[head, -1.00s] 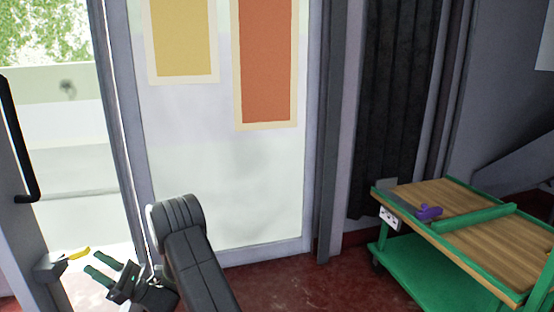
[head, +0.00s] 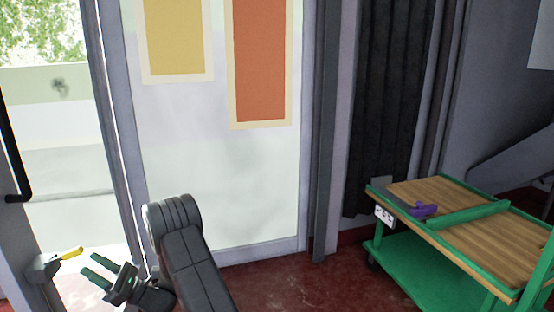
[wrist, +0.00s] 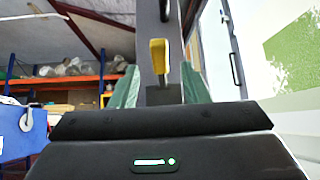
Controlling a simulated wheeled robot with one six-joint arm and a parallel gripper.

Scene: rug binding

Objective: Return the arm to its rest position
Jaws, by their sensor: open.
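My gripper (head: 97,272) is at the lower left of the head view, with its two green fingers spread apart and nothing between them. It points left toward a yellow handle (head: 70,254) on the edge of the open door and is apart from it. In the wrist view the yellow handle (wrist: 159,62) shows upright on a grey post, between the two green fingers in the picture. My dark arm is bent, with its elbow raised in front of the glass panel.
A green cart (head: 420,266) with a wooden top stands at the right, a purple object (head: 424,210) on it. A glass panel (head: 220,185) with two posters is ahead. Red floor (head: 275,285) lies clear between. The wrist view shows orange shelving (wrist: 70,82) and a blue container (wrist: 24,130).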

